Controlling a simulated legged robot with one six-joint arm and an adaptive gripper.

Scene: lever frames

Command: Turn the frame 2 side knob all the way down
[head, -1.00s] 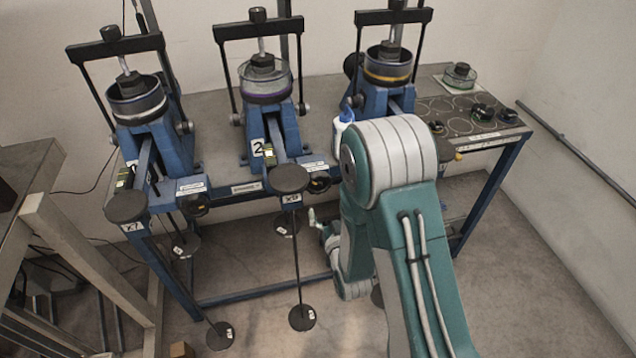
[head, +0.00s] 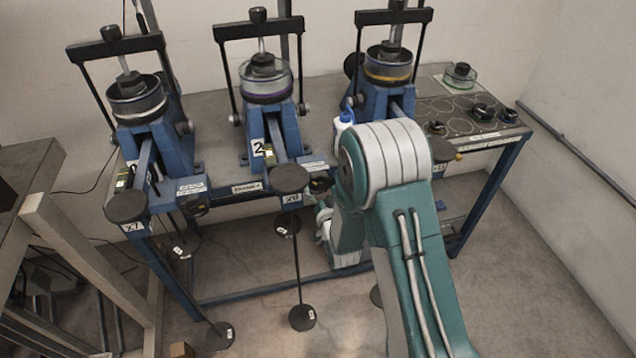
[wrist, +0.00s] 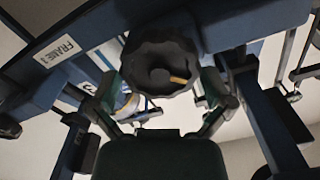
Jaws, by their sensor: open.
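Frame 2 (head: 258,150) is the middle blue lever frame, with a "2" tag on its upright. Its black side knob (head: 320,185) sits at the table's front edge, right of the lever's round black end, partly hidden by my arm. In the wrist view the lobed knob (wrist: 158,55) fills the upper middle, with a yellow mark at its lower right. My gripper (wrist: 158,88) is open, with one finger on each side of the knob. Whether either finger touches it, I cannot tell. In the head view my arm mostly hides the gripper.
Frame 1 (head: 165,135) stands left and the third frame (head: 388,95) right. Hanging weights (head: 302,318) are below the table front. In the wrist view, a labelled blue beam (wrist: 60,50) and dark bars (wrist: 265,115) flank the gripper.

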